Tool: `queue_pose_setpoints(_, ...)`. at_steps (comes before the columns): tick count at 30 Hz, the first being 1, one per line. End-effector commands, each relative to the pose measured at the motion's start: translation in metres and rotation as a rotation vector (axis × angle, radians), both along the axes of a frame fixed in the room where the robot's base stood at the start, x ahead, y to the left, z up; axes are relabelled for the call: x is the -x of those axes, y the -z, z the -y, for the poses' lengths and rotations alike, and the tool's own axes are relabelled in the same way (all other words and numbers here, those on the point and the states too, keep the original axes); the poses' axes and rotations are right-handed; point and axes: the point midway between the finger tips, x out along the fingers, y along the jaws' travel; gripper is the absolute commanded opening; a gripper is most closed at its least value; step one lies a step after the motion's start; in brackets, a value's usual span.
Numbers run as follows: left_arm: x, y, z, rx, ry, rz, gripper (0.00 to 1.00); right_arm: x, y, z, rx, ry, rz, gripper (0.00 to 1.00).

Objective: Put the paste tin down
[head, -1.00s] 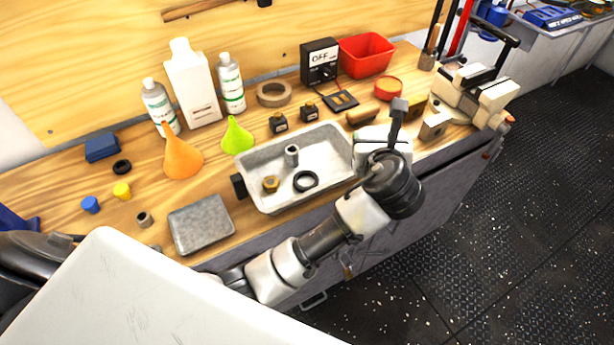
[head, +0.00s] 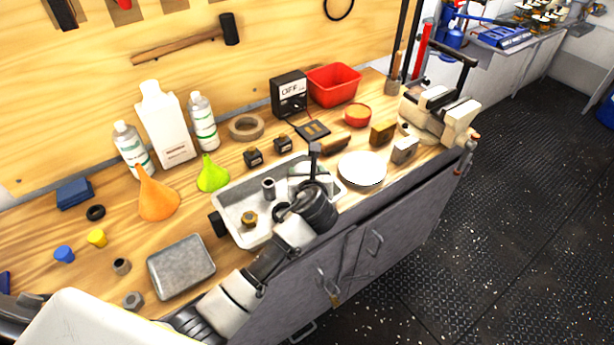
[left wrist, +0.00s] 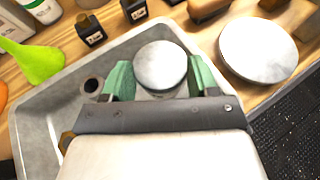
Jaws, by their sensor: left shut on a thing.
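The paste tin (left wrist: 160,66) is a small round tin with a pale grey metal lid. In the left wrist view it sits between the green fingertips of my left gripper (left wrist: 160,80), which is shut on it. My left gripper (head: 312,178) is over the right part of the grey metal tray (head: 232,192). I cannot tell whether the tin touches the tray floor. My right gripper is not in view.
The tray holds a grey socket (head: 268,188) and a brass nut (head: 249,219). Right of it lies a pale round disc (head: 362,169), with wooden blocks (head: 383,133) and a vise (head: 440,115) beyond. Small black bottles (head: 283,145) stand behind the tray. A shallow metal box (head: 181,267) lies left.

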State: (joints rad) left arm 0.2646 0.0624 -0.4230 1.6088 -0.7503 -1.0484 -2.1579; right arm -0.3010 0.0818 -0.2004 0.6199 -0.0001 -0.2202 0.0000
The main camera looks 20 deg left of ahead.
Motion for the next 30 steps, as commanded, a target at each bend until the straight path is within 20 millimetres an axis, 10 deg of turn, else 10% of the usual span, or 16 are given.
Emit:
queue_pose_setpoints(25,0.001,0.022,0.0,0.0,-0.001,-0.002,0.33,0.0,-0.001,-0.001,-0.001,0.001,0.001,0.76)
queue_pose_setpoints(26,0.001,0.023,0.0,0.0,0.0,-0.005,0.61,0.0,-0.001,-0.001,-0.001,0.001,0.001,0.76)
queue_pose_setpoints(30,0.002,0.025,0.0,-0.001,0.0,-0.009,0.82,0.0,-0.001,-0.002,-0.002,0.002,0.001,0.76)
